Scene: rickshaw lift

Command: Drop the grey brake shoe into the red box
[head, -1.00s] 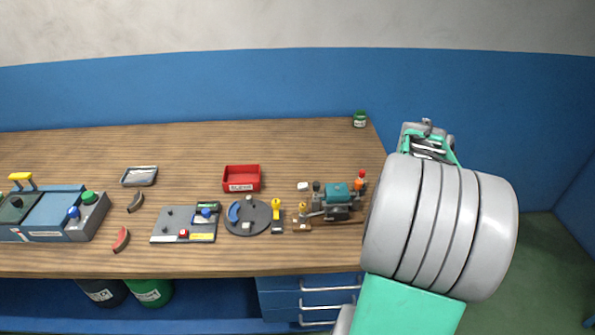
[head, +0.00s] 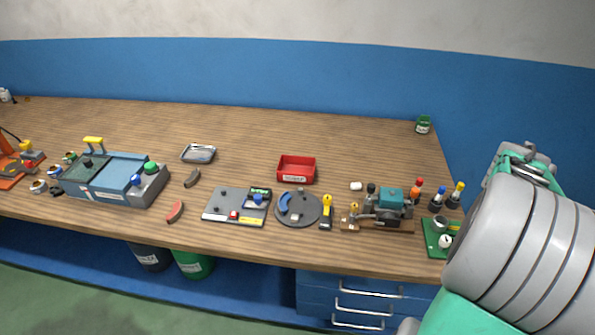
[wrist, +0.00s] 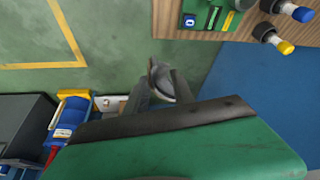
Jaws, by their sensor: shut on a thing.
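The gripper is over the floor, off the bench edge. In the head view my arm hides it at the right.
A red brake shoe (head: 175,212), metal tray (head: 198,154), grey switch board (head: 237,206), round disc (head: 299,208) with a blue arc, and teal machine (head: 390,200) stand on the bench. A green board (head: 436,238) is at its right end. The bench's back middle is clear.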

